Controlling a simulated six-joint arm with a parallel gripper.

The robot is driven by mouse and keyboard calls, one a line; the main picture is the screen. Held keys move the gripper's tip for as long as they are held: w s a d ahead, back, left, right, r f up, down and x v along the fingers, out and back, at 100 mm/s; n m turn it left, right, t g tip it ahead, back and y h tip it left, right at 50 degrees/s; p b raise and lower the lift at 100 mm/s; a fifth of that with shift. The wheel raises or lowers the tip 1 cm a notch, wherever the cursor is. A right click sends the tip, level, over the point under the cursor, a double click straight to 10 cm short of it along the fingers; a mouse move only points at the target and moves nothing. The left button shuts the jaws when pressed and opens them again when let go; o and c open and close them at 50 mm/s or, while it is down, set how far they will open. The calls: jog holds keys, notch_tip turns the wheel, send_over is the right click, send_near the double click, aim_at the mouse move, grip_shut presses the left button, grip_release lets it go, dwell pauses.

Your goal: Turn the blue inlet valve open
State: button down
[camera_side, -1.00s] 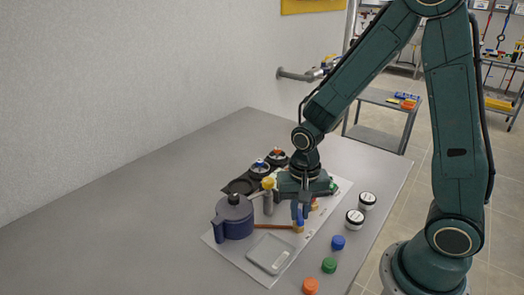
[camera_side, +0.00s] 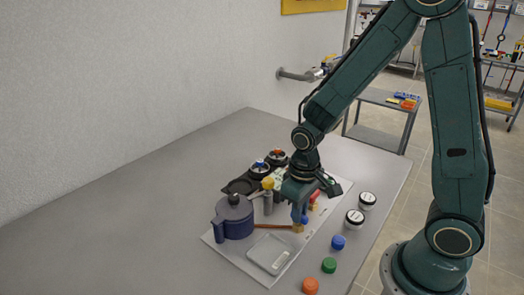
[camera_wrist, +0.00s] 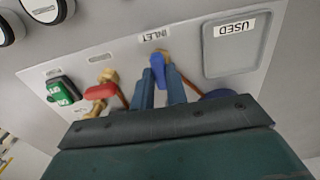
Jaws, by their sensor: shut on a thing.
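The blue inlet valve handle (camera_wrist: 157,68) is between my gripper's fingers in the wrist view, below the INLET label (camera_wrist: 155,36). My gripper (camera_side: 300,215) is shut on it and points down over the panel. The handle also shows as a small blue piece at the fingertips in the side view (camera_side: 304,219). The brass valve body (camera_side: 298,228) joins a copper pipe (camera_side: 272,226) that runs to the dark blue pot (camera_side: 234,218). The fingers hide part of the handle, and I cannot tell its exact angle to the pipe.
A tray marked USED (camera_wrist: 236,44) lies on the other side. The table's left is clear.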

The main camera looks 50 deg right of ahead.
dwell(0.3)
jog(key=c, duration=1.4)
grip_release()
jog(key=shift+r, duration=0.1)
jog(key=shift+r, duration=0.8)
notch_tip(320, 180, up, 12)
jog(key=shift+s+r, duration=0.1)
